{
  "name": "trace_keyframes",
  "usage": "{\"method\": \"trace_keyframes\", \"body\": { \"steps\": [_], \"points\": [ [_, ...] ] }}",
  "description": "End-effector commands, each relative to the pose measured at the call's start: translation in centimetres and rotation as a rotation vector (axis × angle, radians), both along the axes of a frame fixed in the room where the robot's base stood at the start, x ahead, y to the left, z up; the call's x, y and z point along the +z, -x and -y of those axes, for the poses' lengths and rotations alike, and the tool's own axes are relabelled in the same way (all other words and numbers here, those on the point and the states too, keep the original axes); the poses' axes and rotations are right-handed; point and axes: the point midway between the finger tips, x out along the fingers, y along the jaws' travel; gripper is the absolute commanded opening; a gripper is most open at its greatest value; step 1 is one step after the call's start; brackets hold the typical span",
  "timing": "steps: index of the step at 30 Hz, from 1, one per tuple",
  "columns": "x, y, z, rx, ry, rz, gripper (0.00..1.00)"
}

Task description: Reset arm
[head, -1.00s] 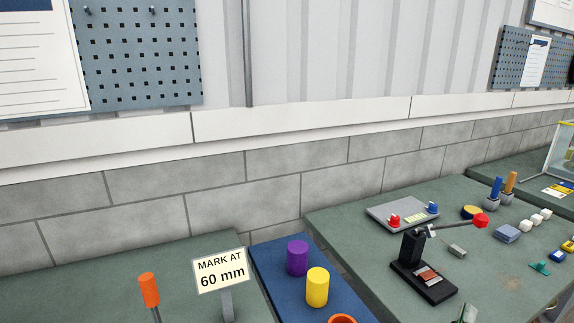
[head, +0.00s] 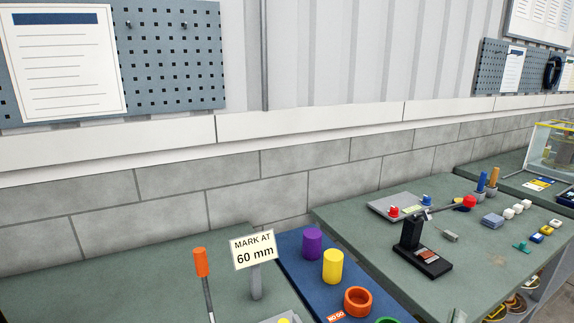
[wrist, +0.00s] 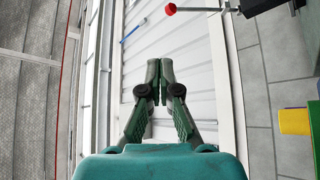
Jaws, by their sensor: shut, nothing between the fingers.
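My gripper (wrist: 160,82) shows in the wrist view, its two dark green fingers meeting at the tips with nothing between them. Behind the fingertips is a pale ribbed panel (wrist: 190,45), and the gripper touches nothing that I can see. In the head view my gripper is not in sight.
Benches hold a "MARK AT 60 mm" sign (head: 254,250), an orange-handled tool (head: 202,265), a blue board (head: 300,268) with purple (head: 312,243) and yellow cylinders (head: 333,265), and a black lever device (head: 420,250). A red-tipped rod (wrist: 170,9) shows at the wrist view's top.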

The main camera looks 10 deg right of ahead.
Motion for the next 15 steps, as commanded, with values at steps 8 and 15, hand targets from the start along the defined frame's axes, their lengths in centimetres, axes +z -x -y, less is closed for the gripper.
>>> {"method": "trace_keyframes", "body": {
  "steps": [8, 15],
  "points": [
    [-2.6, 0.9, -1.0, 0.050, -0.049, -0.049, 0.00],
    [-6.0, 2.3, -2.5, 0.123, -0.116, -0.116, 0.00]
  ]
}}
